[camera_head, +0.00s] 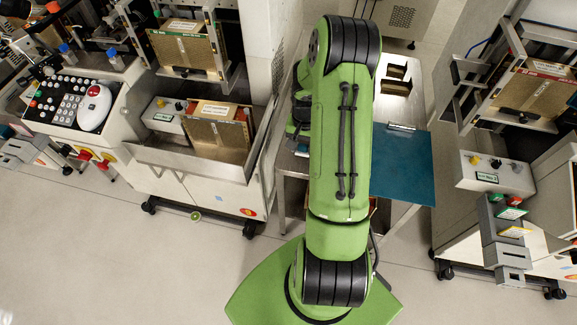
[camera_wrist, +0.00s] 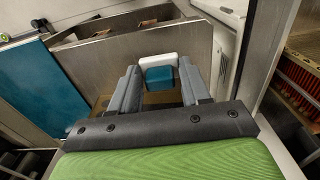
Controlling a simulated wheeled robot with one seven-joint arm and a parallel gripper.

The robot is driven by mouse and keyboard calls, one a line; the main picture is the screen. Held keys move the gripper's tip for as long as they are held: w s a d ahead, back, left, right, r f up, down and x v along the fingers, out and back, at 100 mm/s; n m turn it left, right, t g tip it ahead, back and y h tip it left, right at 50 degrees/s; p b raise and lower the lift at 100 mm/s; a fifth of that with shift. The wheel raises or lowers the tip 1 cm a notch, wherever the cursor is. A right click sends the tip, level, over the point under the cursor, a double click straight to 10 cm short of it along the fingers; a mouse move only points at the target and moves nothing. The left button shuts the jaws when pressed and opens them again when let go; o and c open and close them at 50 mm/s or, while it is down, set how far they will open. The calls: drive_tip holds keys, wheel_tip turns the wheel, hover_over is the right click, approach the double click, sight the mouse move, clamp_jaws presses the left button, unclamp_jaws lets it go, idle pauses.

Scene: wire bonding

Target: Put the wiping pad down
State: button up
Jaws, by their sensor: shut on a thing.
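The wiping pad (camera_wrist: 158,72) is a small block with a white part and a teal part. In the wrist view it sits between the fingertips of my gripper (camera_wrist: 160,76), which is shut on it. A grey-brown panel stands behind the pad in that view. I cannot tell whether the pad touches anything below it. In the head view my green arm covers the middle, and the gripper and pad are hidden behind it.
A teal mat (camera_head: 403,168) lies on the metal table and also shows in the wrist view (camera_wrist: 38,92). A machine with a metal tray (camera_head: 185,160) stands on the left. Another machine with a control box (camera_head: 495,174) stands on the right. Open floor (camera_head: 90,250) lies at lower left.

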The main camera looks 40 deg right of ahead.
sight(303, 145)
wheel_tip(303, 145, down, 8)
drive_tip(key=shift+f+b, duration=0.25)
drive_tip(key=shift+b, duration=0.65)
drive_tip(key=o, duration=1)
wheel_tip(303, 145, up, 12)
drive_tip(key=p, duration=0.3)
drive_tip(key=shift+r, duration=0.15)
drive_tip(key=s+a+r+n+t+h, duration=0.1)
drive_tip(key=a+r+n, duration=0.1)
drive_tip(key=a+r, duration=0.55)
drive_tip(key=s+a+r+n+t, duration=0.1)
drive_tip(key=a+r+n, duration=0.3)
drive_tip(key=r, duration=0.6)
drive_tip(key=s+a+r+n+t, duration=0.1)
drive_tip(key=s+a+r, duration=0.1)
drive_tip(key=s+a, duration=0.1)
drive_tip(key=s+a+r+n+t, duration=0.1)
drive_tip(key=s+a+r+n, duration=0.1)
drive_tip(key=s+a, duration=0.2)
drive_tip(key=s+a+r+n+t+y, duration=0.1)
drive_tip(key=s+a+r, duration=0.2)
drive_tip(key=s, duration=0.3)
drive_tip(key=shift+s+a+n+t, duration=0.3)
drive_tip(key=shift+a, duration=0.45)
